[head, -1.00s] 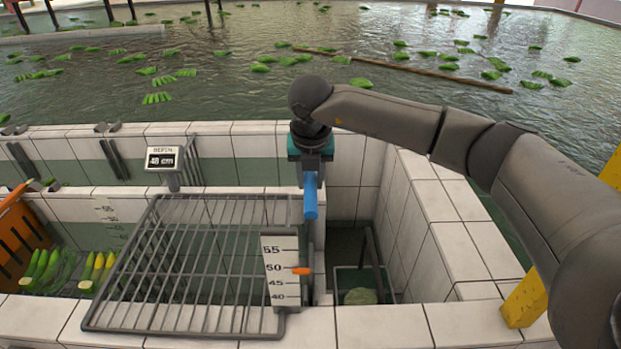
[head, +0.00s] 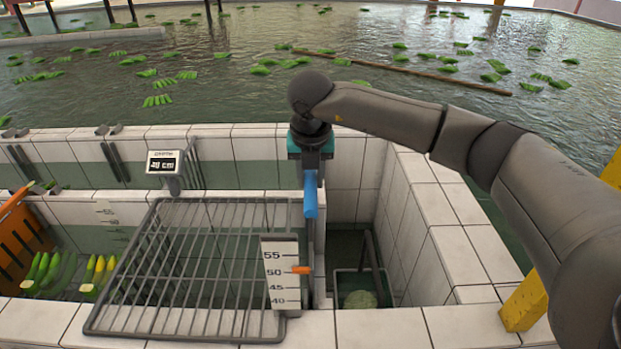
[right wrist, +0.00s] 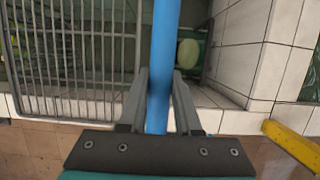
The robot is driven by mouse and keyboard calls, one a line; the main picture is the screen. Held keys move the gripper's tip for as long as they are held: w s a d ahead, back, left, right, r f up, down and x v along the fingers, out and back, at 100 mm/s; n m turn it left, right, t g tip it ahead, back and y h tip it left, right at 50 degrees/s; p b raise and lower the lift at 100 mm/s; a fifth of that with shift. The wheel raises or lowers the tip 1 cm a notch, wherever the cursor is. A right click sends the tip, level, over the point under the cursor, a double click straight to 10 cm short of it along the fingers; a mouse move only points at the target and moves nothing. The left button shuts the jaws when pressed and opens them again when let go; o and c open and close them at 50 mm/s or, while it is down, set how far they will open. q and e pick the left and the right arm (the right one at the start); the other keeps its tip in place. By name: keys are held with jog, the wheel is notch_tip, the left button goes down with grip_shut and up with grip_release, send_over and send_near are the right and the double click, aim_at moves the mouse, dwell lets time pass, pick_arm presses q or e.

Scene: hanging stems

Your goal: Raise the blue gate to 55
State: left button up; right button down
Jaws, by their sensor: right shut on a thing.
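The blue gate handle (head: 311,195) stands at the edge of the tank, below my right gripper (head: 311,168). In the right wrist view the blue bar (right wrist: 163,60) runs between the two fingers of my right gripper (right wrist: 160,95), which is shut on it. A white scale (head: 281,272) marked 40, 45, 50 and 55 stands beside the gate. Its orange pointer (head: 302,270) is at about 50, a little above that line. My left gripper is not in view.
A metal grating (head: 190,265) lies left of the scale. A narrow tiled channel with a basket (head: 360,290) is at right. Yellow posts (head: 524,303) stand at far right. Open water lies behind.

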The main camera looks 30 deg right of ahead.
jog(key=shift+w+r+p, duration=0.15)
jog(key=shift+r+p, duration=0.6)
jog(key=shift+r, duration=1)
jog(key=shift+f, duration=0.15)
grip_release()
jog(key=shift+f, duration=0.1)
dwell(0.4)
jog(key=p+v, duration=0.3)
jog(key=v, duration=0.3)
jog(key=p+v, duration=0.3)
jog(key=v, duration=0.2)
dwell(0.5)
jog(key=shift+s+a, duration=0.1)
jog(key=shift+s, duration=0.15)
